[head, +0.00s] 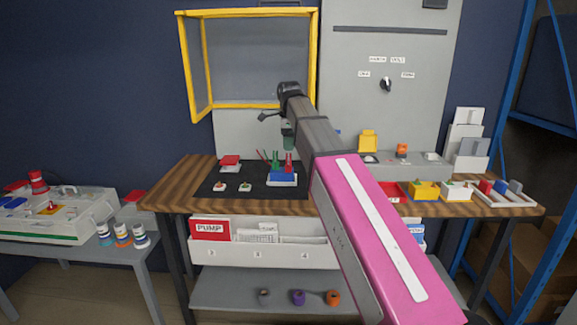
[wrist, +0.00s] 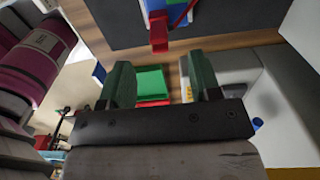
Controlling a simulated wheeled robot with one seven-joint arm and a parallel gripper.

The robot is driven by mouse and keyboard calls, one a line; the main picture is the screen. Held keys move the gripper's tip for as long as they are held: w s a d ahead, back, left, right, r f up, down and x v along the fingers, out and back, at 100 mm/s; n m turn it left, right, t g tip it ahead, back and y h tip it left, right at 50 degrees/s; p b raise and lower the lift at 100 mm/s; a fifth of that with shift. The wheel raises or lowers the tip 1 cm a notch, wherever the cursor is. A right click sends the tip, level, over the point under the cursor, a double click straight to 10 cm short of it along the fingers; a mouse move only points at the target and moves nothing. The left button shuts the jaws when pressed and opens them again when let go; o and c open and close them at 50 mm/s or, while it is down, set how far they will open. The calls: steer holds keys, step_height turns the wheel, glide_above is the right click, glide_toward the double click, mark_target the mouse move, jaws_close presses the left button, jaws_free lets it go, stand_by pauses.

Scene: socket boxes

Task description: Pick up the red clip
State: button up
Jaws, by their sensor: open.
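In the head view a red clip (head: 289,161) stands upright in a blue holder (head: 284,177) on a white tray on the dark mat. Green clips (head: 275,161) stand beside it in the same holder. In the wrist view a red piece (wrist: 158,33), which looks like the red clip, hangs at the top edge beside the blue holder (wrist: 179,16). My gripper (wrist: 161,81) is open, with two green fingers apart and nothing held between them. In the head view my gripper (head: 288,138) is above the holder, apart from it, and partly hidden by my arm.
The dark mat (head: 213,181) also bears small white pads and a red-topped box (head: 230,163). A yellow frame (head: 250,105) stands behind the wooden table. Yellow and red bins (head: 424,190) line its right front. A green square (wrist: 150,83) shows beyond my fingers in the wrist view.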

mark_target(288, 165)
steer(key=shift+a+f, duration=0.1)
steer(key=shift+f, duration=3.55)
steer(key=c, duration=1)
